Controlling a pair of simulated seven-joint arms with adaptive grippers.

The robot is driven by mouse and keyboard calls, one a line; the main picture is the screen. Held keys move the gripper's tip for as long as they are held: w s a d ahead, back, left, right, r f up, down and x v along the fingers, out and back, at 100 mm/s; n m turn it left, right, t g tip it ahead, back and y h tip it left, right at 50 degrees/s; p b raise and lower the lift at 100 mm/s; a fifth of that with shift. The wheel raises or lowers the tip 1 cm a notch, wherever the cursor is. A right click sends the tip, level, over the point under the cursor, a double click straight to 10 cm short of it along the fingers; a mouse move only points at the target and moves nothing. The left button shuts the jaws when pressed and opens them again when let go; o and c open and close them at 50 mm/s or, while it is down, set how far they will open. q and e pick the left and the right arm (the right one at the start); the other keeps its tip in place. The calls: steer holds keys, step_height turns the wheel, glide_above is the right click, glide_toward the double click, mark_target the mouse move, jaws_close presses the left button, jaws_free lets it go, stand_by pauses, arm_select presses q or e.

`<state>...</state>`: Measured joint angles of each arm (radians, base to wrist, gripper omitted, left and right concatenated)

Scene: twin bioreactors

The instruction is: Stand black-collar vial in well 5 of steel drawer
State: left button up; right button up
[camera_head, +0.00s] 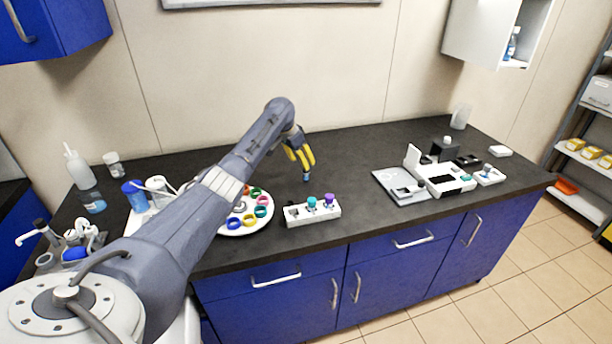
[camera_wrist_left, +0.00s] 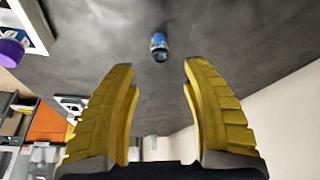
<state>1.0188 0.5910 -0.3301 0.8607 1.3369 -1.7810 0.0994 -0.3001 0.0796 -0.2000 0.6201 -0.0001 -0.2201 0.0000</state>
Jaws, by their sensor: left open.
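A small blue vial (camera_head: 306,178) is on the dark counter just below my left gripper (camera_head: 306,165). In the left wrist view the vial (camera_wrist_left: 159,44) shows a blue body and a dark end; whether the dark part is a black collar is too small to tell. My left gripper (camera_wrist_left: 158,66) is open and empty, its yellow fingers spread, with the vial ahead of the gap between them. A flat grey metal plate (camera_head: 391,180) lies at the right of the counter; I cannot tell if it belongs to the steel drawer, and no well numbers are readable. My right gripper is not in view.
A white rack (camera_head: 325,217) with teal and purple-capped vials stands in front of the gripper. A white round carousel (camera_head: 232,229) with coloured rings is left of it. White instruments (camera_head: 445,181) stand at right. The counter (camera_head: 350,160) around the blue vial is clear.

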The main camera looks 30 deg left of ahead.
mark_target(306, 174)
arm_select(q)
steer(key=shift+x, duration=2.85)
steer(key=shift+o, duration=0.3)
steer(key=shift+a, duration=0.1)
jaws_close()
